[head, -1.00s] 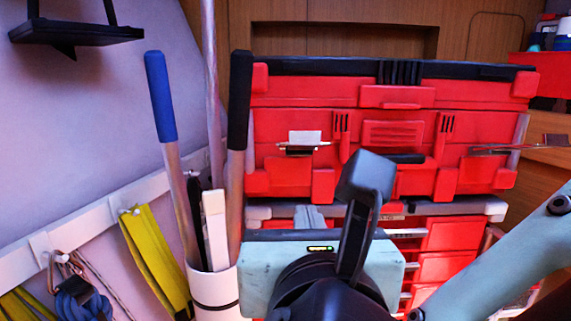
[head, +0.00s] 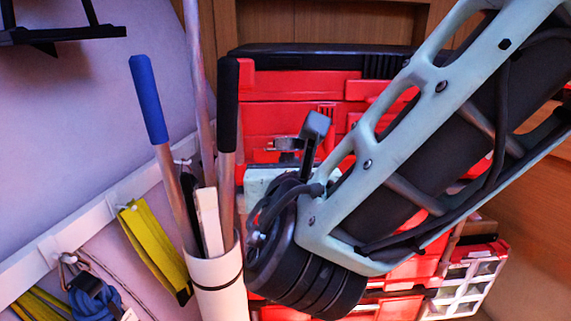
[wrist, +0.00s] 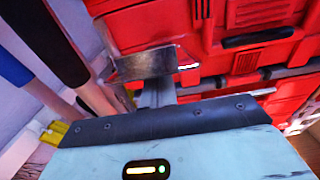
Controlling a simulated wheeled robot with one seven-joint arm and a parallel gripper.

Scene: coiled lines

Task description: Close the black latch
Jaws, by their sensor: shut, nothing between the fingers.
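A latch (head: 285,144) stands out from the left front of the upper red toolbox (head: 268,90). It looks dark grey and shiny rather than plainly black. In the wrist view the latch plate (wrist: 147,64) juts out flat from the red front, with a thin wire at its right end. My gripper (wrist: 156,93) is shut and empty, its grey fingers just below the plate. I cannot tell whether they touch it.
A white tube (head: 216,285) holding a blue-handled pole (head: 148,98) and a black-handled pole (head: 228,105) stands close left of my gripper. Yellow straps (head: 155,245) hang on the wall rail. Red drawers (head: 395,305) sit below, with a white-gridded organiser (head: 470,285) at right.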

